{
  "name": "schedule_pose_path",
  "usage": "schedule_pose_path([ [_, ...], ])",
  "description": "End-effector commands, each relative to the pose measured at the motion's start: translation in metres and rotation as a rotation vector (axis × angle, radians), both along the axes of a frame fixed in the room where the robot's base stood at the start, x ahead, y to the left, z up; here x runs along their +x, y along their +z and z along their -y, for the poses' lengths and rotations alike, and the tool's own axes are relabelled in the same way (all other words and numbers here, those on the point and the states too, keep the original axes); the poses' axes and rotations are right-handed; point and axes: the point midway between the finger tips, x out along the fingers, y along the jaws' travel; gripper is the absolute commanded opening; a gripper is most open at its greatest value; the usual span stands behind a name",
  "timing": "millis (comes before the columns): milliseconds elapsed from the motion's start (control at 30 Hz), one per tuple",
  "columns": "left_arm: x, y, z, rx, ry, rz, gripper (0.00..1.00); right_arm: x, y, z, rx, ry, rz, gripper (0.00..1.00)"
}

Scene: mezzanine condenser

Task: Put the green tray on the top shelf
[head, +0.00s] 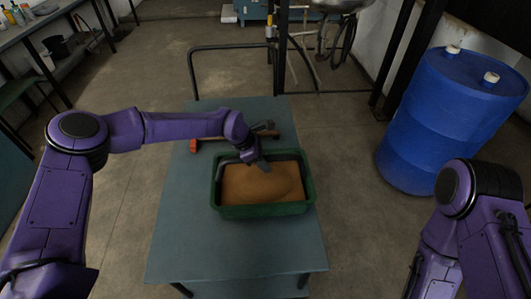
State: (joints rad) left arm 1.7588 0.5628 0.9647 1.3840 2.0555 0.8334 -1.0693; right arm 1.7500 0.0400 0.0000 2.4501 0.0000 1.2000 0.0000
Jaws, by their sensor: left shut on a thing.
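The green tray (264,211) sits on the blue-grey top (222,250) of a trolley-like table, right of its middle. A brown, mounded load fills the tray. My left gripper (259,163) reaches in from the left and is shut at the tray's back rim; its fingertips are small and partly hidden. My right arm stands at the right side, and its gripper is out of view. I cannot tell for certain which surface is the top shelf.
An orange-ended tool (194,146) lies behind the tray. A dark tube handle (232,46) rises at the table's far end. A blue drum (440,125) stands to the right. A bench (35,28) with bottles is at the upper left. The tabletop's front left is clear.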

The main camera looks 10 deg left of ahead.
Motion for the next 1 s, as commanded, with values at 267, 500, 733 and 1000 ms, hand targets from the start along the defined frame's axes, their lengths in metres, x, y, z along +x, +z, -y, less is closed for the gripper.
schedule_pose_path([
  [267,0.001,-0.007,0.000,0.000,0.000,0.004,0.36,0.000,0.004,0.000,0.000,0.000,0.000,0.43],
  [500,0.001,-0.006,0.000,0.000,0.000,0.004,0.55,0.000,0.004,0.000,0.000,0.000,0.000,0.43],
  [733,0.000,0.005,-0.007,-0.001,0.003,0.006,0.55,0.000,0.000,0.000,0.000,0.000,0.000,0.43],
  [1000,-0.009,0.063,-0.039,-0.002,0.003,0.007,0.55,0.000,-0.012,0.000,0.000,0.000,0.000,0.43],
])
